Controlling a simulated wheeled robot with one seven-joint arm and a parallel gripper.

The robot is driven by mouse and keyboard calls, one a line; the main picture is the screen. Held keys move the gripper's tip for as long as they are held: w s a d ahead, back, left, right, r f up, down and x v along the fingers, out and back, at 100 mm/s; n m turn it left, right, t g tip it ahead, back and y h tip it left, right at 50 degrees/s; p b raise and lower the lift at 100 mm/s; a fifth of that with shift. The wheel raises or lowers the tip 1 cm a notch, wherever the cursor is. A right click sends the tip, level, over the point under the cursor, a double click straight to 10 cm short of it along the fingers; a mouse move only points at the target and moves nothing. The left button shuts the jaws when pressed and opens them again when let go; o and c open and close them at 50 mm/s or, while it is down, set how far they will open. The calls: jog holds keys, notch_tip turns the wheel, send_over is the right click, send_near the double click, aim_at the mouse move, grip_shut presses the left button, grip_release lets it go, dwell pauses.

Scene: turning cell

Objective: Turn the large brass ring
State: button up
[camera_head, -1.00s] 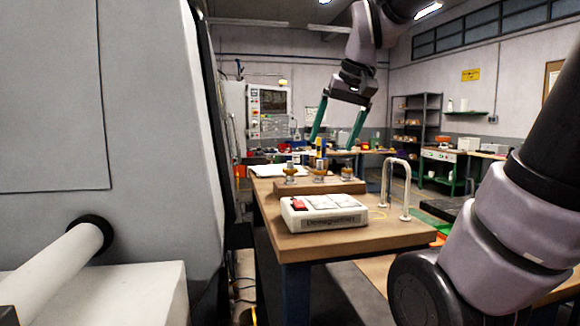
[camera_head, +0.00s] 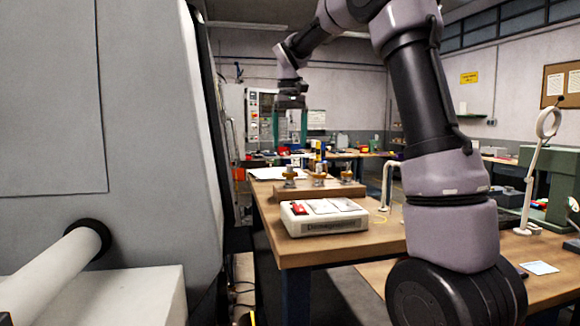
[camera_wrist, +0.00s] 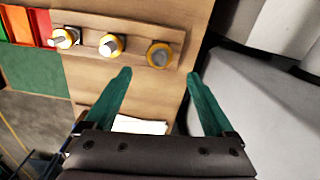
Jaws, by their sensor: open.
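A wooden block (camera_head: 337,192) on the bench carries three brass ring fittings in a row. In the wrist view they are a left ring (camera_wrist: 66,38), a middle ring (camera_wrist: 112,45) and a right ring (camera_wrist: 160,54). Grey posts stick up from the left and middle ones; the right one shows a grey centre. My gripper (camera_wrist: 160,74) is open and empty, with green fingers pointing down. In the head view my gripper (camera_head: 290,146) hangs above the block's left end, apart from the rings.
A white demagnetizer box (camera_head: 323,217) with a red switch sits in front of the block. A white looped handle (camera_head: 392,182) stands to its right. A large grey machine (camera_head: 100,130) borders the bench on the left. Coloured bins (camera_wrist: 22,25) lie beyond the block's left end in the wrist view.

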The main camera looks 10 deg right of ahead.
aim_at(290, 174)
notch_tip(290, 174, down, 8)
jog(key=shift+c, duration=0.3)
jog(key=c, duration=1.3)
jog(key=shift+m, duration=0.4)
jog(key=m, duration=0.3)
jog(key=shift+m, duration=2)
